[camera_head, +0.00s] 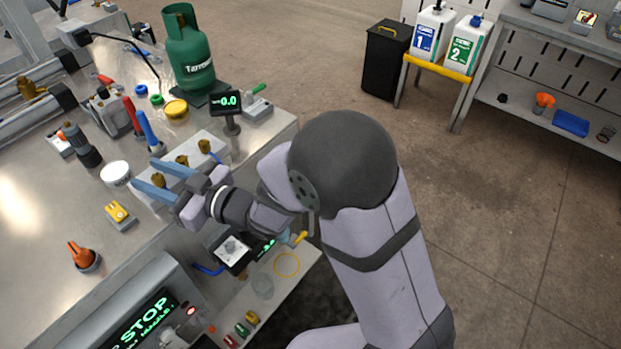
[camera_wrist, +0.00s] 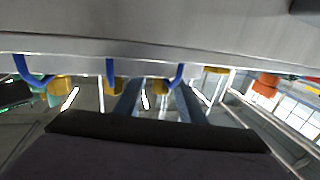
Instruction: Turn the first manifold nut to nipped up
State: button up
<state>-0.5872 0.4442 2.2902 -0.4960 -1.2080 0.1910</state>
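A pale manifold block (camera_head: 212,137) on the bench carries a row of brass nuts: a far one (camera_head: 204,146), a middle one (camera_head: 182,160) and a near one (camera_head: 158,180). No label shows which is first. My gripper (camera_head: 149,173) is open, its two blue fingers over the near end of the block, with the near nut showing between them. Contact cannot be told.
A small display (camera_head: 226,103) reading 0.0 stands behind the block. A green gas bottle (camera_head: 188,55), a yellow-lidded pot (camera_head: 175,108) and red and blue-handled tools (camera_head: 148,130) stand nearby. A white round pot (camera_head: 116,173) sits left of my fingers. A STOP panel (camera_head: 140,322) is at the front.

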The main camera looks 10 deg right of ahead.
aim_at(162, 180)
jog(key=v, duration=0.3)
jog(key=shift+d+f+b, duration=0.1)
jog(key=shift+d+b, duration=0.05)
jog(key=shift+b, duration=0.2)
notch_tip(162, 180, up, 5)
jog(key=d+h+p, duration=0.1)
jog(key=h+p, duration=0.1)
jog(key=p, duration=0.3)
jog(key=w+d+f+m+t+h+p, duration=0.1)
jog(key=w+d+f+m+h, duration=0.15)
jog(key=d, duration=0.35)
jog(key=w+d+f+m+h, duration=0.1)
jog(key=w+d+f+h, duration=0.1)
jog(key=d+h, duration=0.3)
jog(key=s+d+f+m+g+h+p, duration=0.1)
jog(key=s+d+f+m+h, duration=0.1)
jog(key=d, duration=0.6)
jog(key=s+d+f+m+g+h+p, duration=0.1)
jog(key=s+d+f+m+g+h, duration=0.1)
jog(key=d, duration=0.6)
jog(key=shift+f+h, duration=0.45)
jog(key=shift+f, duration=0.2)
